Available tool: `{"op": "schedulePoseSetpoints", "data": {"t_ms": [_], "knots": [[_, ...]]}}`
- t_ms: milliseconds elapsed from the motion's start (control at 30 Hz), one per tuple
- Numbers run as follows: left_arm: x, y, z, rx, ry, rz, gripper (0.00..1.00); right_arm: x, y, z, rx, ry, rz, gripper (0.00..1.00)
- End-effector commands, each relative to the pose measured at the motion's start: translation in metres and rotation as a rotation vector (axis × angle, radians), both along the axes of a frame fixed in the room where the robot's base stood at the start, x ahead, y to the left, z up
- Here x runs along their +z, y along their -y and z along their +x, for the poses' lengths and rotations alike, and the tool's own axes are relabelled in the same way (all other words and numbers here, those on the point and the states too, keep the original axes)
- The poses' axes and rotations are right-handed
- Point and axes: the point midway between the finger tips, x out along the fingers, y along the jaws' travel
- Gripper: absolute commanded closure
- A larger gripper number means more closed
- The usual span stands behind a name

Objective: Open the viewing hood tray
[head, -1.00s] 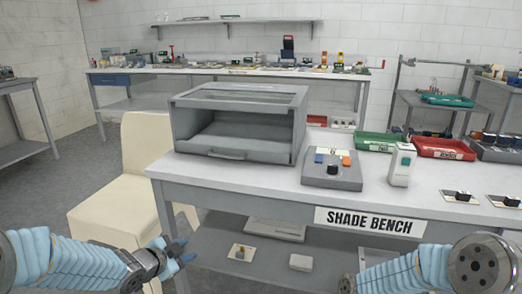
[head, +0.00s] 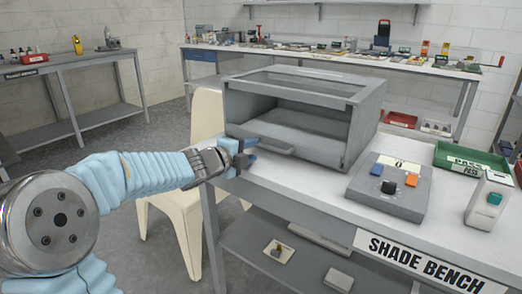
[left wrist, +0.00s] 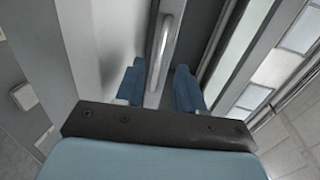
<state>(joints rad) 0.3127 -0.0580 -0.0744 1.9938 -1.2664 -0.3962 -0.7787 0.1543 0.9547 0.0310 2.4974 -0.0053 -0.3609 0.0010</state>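The grey viewing hood (head: 358,125) stands on the bench with a glass-panelled top and an open front. Its tray's front edge, with a bar handle (head: 272,147), lies along the bottom of the opening and looks pushed in. My left gripper (head: 246,153) is at the hood's front left corner, close to the handle's left end. In the left wrist view its two blue fingers (left wrist: 160,85) are apart. The handle (left wrist: 163,42) appears lined up between them; I cannot tell whether they touch it. My right gripper is out of view.
A control box (head: 387,188) with coloured buttons, a handheld device (head: 488,200) and a green tray (head: 470,160) sit right of the hood. A cream chair (head: 207,115) stands left of the bench. Bench top before the hood is clear.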

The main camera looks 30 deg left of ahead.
Motion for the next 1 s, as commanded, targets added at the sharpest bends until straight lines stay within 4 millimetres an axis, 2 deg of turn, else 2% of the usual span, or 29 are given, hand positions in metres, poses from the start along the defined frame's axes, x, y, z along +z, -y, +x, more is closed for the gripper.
{"op": "schedulePoseSetpoints", "data": {"t_ms": [100,300,633,667,900,1000], "knots": [[-0.006,0.003,0.024,-0.003,-0.001,-0.002,0.62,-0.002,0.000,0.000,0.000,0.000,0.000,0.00],[-0.010,0.004,0.046,-0.001,-0.001,0.000,0.62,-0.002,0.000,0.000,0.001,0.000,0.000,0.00],[-0.010,0.004,0.051,0.000,0.000,0.000,0.62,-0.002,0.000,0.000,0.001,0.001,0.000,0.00],[-0.010,0.004,0.051,0.000,0.000,0.000,0.64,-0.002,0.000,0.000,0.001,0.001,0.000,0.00],[-0.010,0.004,0.050,0.000,0.000,-0.001,1.00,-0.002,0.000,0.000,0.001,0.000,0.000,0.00],[-0.010,0.004,0.050,0.000,0.000,-0.001,1.00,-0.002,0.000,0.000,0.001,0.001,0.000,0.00]]}}
